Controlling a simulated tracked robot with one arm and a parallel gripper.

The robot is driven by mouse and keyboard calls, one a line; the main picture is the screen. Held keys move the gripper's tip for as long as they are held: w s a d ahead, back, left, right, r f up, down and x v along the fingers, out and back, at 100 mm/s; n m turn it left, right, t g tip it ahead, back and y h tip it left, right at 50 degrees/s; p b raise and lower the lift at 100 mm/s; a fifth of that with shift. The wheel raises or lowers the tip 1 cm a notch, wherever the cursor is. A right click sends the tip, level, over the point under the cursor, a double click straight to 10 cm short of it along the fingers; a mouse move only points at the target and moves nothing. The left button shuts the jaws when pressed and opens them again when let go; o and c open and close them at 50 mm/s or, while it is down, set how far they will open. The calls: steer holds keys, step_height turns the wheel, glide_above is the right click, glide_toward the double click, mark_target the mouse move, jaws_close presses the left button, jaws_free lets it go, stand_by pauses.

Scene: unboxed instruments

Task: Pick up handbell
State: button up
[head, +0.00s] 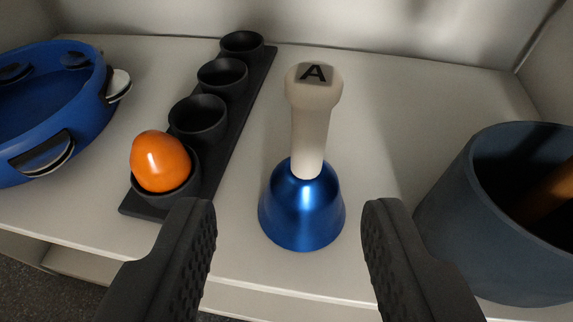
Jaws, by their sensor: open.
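The handbell (302,212) stands upright on a pale shelf, slightly right of the middle of the head view. Its bell is shiny blue and its handle (312,125) is cream, with a black letter A on the top end. My gripper (287,215) is open, with one dark textured finger to the left of the bell and one to the right. The fingers appear nearer to the camera than the bell. No contact with the bell shows, and nothing is held.
A black rack (232,130) of cups stands left of the bell, with an orange egg-shaped thing (160,161) in its nearest cup. A blue tambourine (88,118) lies far left. A dark blue-grey pot (460,205) stands at right. The shelf (400,110) is clear behind the bell's right side.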

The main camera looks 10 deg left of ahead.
mark_target(310, 146)
steer(key=x, duration=0.2)
steer(key=b+x, duration=0.1)
steer(key=x, duration=0.1)
steer(key=d+x, duration=0.1)
steer(key=x, duration=0.1)
steer(key=shift+w+f, duration=0.25)
steer(key=shift+w, duration=0.05)
steer(key=shift+b+x, duration=1.35)
steer(key=shift+x, duration=1.3)
steer(key=shift+s, duration=0.1)
jaws_close()
